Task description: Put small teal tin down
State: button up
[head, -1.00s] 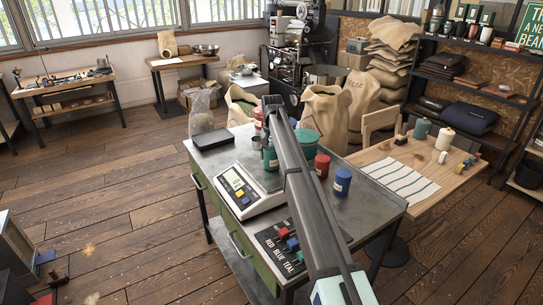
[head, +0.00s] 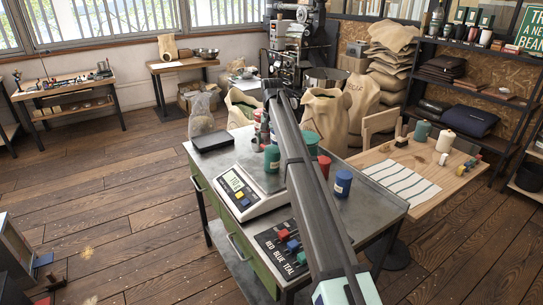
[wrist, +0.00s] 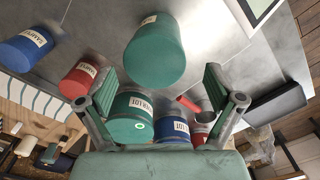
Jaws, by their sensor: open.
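In the wrist view this teal tin (wrist: 155,50) stands apart from my gripper, beyond the fingertips. My gripper (wrist: 160,80) is open with nothing between its fingers; in the head view it is mostly hidden behind my arm. A larger labelled teal tin (wrist: 131,118) shows behind the left finger in the wrist view. The scale's display is lit, but its digits are too small to read surely.
A blue tin (head: 342,183) and a red tin (head: 323,165) stand on the metal bench to the right. A panel marked red, blue, teal (head: 283,246) lies at the front. A black tray (head: 212,140) lies at the back left. A wooden table (head: 440,165) stands to the right.

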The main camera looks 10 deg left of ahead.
notch_tip(320, 180, up, 6)
jog(key=shift+f+b, duration=0.1)
jog(key=shift+b, duration=0.35)
